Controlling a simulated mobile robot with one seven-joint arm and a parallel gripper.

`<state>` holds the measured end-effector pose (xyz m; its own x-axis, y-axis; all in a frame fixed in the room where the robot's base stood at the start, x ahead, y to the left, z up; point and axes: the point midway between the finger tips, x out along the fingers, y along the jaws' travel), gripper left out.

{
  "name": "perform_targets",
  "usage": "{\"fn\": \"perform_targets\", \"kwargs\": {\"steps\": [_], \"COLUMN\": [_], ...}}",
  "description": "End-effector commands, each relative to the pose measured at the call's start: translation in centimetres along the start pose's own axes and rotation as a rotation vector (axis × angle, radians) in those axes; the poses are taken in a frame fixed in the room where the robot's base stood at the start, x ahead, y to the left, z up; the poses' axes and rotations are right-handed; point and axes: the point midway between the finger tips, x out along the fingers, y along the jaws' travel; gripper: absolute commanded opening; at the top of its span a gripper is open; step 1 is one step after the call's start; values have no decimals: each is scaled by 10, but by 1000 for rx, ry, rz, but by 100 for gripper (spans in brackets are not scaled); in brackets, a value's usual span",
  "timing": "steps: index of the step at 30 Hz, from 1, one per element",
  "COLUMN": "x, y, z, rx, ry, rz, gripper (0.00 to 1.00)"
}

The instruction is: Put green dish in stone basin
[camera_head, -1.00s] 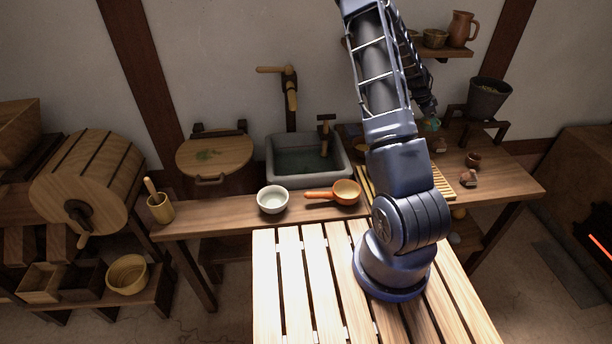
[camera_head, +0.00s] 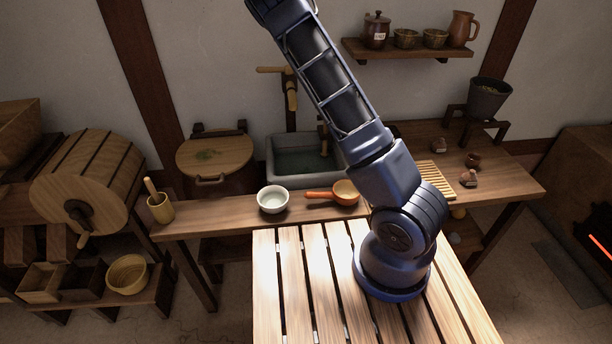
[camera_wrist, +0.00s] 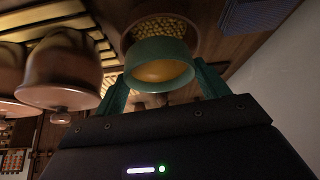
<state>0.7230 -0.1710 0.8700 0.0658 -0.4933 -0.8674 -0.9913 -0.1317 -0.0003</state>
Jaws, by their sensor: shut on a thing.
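The green dish (camera_wrist: 160,64) shows in the wrist view, with its yellowish inside partly visible. My gripper (camera_wrist: 162,78) is shut on it, with a green finger at each side of the dish. In the head view my arm reaches up out of the top of the picture, so gripper and dish are not seen there. The grey stone basin (camera_head: 290,180) stands at the back of the bench in the head view, with dark greenish water inside. My arm hides part of its right side.
A white bowl (camera_head: 272,200) and an orange-handled pan (camera_head: 345,192) stand before the basin. A wooden tap (camera_head: 290,90) rises behind it. A wall shelf (camera_head: 410,52) holds a lidded jar (camera_head: 376,30), bowls and a jug (camera_head: 463,28). A slatted rack (camera_head: 438,180) lies right.

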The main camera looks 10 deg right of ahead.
Motion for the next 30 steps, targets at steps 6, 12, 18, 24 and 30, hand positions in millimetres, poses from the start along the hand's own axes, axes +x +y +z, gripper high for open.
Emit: {"fn": "perform_targets", "kwargs": {"steps": [6,12,18,24,30], "x": [-21,-37,-52,-54,-52], "y": [7,16,19,-4,-17], "z": [54,100,155,205,226], "rx": [-63,-130,-229,-321,-355], "ry": [0,0,0,-1,0], "rz": [-35,-73,-130,-186,-204], "gripper": [47,47,47,47,47]}}
